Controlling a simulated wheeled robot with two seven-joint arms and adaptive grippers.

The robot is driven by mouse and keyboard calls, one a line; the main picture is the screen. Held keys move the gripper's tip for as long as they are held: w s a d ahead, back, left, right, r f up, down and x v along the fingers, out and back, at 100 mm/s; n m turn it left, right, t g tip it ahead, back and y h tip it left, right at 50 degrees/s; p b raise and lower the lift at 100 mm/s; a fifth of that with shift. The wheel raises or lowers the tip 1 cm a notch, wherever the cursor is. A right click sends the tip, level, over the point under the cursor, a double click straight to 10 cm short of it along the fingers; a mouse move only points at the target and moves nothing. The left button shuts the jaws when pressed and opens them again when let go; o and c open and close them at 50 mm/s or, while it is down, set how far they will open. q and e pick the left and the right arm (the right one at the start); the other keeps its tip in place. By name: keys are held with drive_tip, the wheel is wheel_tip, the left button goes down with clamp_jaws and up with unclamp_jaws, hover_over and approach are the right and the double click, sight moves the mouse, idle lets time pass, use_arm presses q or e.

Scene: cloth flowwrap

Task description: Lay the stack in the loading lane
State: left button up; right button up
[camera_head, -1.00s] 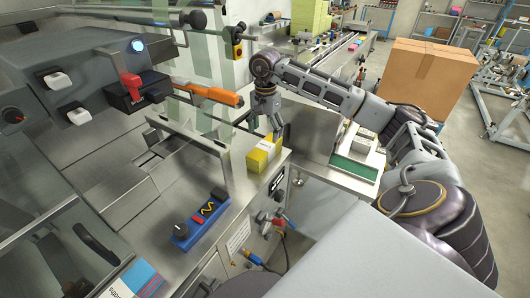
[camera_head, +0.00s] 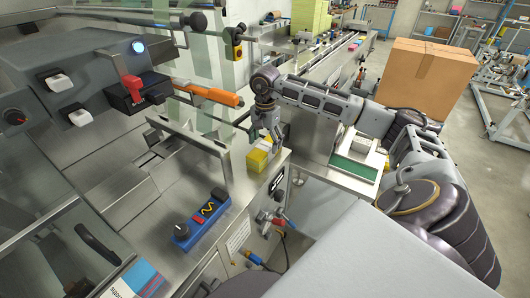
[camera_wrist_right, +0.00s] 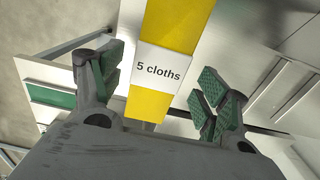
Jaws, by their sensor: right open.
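The stack is a yellow bundle of cloths (camera_head: 256,161) with a white band. It lies on the metal surface at the machine's right end in the head view. In the right wrist view the stack (camera_wrist_right: 180,25) runs between the fingers, its band reading "5 cloths". My right gripper (camera_head: 266,139) is over the stack, fingers pointing down and partly hiding it. Its green-padded fingers (camera_wrist_right: 160,85) are open, one on each side of the stack, with gaps visible. I cannot tell for certain which part of the metal machine bed is the loading lane. My left gripper is out of view.
A metal guard frame (camera_head: 190,142) stands left of the stack. A blue control box (camera_head: 200,220) sits on the bed in front. An orange-handled bar (camera_head: 213,95) is behind. A side table with a green strip (camera_head: 355,167) stands to the right.

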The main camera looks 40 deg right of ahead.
sight(265, 158)
drive_tip(key=f, duration=0.2)
drive_tip(key=shift+s+a+f+p, duration=0.2)
drive_tip(key=shift+a+f+p, duration=0.05)
drive_tip(key=shift+f+p, duration=0.05)
drive_tip(key=shift+f, duration=0.85)
drive_tip(key=c, duration=1.1)
